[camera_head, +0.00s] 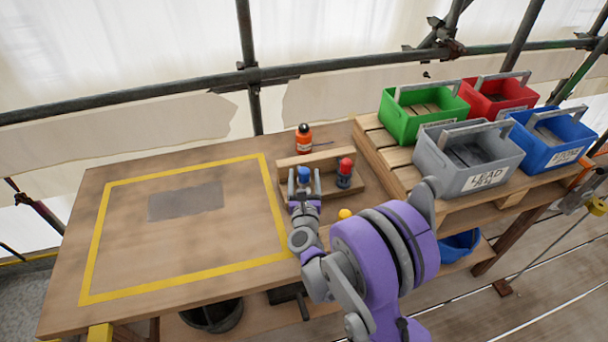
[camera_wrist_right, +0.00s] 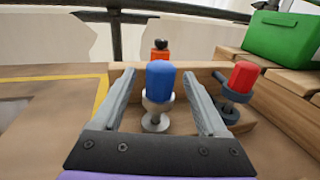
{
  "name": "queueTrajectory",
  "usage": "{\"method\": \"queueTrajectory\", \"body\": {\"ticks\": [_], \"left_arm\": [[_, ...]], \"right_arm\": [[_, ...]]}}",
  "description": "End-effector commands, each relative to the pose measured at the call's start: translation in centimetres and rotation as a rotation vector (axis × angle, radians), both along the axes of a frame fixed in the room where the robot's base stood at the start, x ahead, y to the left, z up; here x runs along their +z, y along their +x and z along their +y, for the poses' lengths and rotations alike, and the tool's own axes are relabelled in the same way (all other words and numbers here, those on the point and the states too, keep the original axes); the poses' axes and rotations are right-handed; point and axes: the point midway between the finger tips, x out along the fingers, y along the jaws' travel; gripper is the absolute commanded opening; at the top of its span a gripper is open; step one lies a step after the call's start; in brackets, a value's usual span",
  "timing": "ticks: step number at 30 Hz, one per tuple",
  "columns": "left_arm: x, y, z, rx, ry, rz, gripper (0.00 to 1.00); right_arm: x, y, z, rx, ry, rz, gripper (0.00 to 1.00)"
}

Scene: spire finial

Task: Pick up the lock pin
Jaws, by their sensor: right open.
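A pin-like piece with a blue cap and a silver stem and foot stands upright in the wooden tray; its blue cap (camera_head: 304,174) is between my fingers, and it also shows in the right wrist view (camera_wrist_right: 160,82). Beside it on the right stands a similar piece with a red cap (camera_head: 346,165) and a dark body, also in the right wrist view (camera_wrist_right: 243,76). No label shows which is the lock pin. My right gripper (camera_wrist_right: 158,92) is open, one finger on each side of the blue-capped piece, with gaps visible. My left gripper is out of view.
The wooden tray (camera_head: 322,153) sits at the table's right end. An orange bottle (camera_head: 304,142) stands behind it, and a yellow knob (camera_head: 345,213) in front. Green (camera_head: 412,122), red, grey and blue bins stand on pallets at right.

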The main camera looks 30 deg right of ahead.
Motion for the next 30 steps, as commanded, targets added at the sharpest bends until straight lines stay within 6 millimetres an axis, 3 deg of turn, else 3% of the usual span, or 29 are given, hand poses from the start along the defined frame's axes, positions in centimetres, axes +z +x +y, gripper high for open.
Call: {"method": "queueTrajectory", "body": {"ticks": [8, 11, 21, 30], "left_arm": [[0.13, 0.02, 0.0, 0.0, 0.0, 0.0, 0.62], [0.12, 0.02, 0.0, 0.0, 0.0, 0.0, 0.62], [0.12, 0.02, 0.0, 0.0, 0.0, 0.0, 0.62], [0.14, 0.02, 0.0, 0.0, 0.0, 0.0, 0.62]], "right_arm": [[-0.03, 0.89, -0.46, 0.001, 0.001, 0.0, 0.76], [-0.03, 0.88, -0.46, 0.001, 0.0, 0.0, 0.62], [-0.02, 0.87, -0.45, 0.001, 0.0, 0.0, 0.0], [0.01, 0.86, -0.46, 0.001, 0.0, 0.0, 0.0]]}}
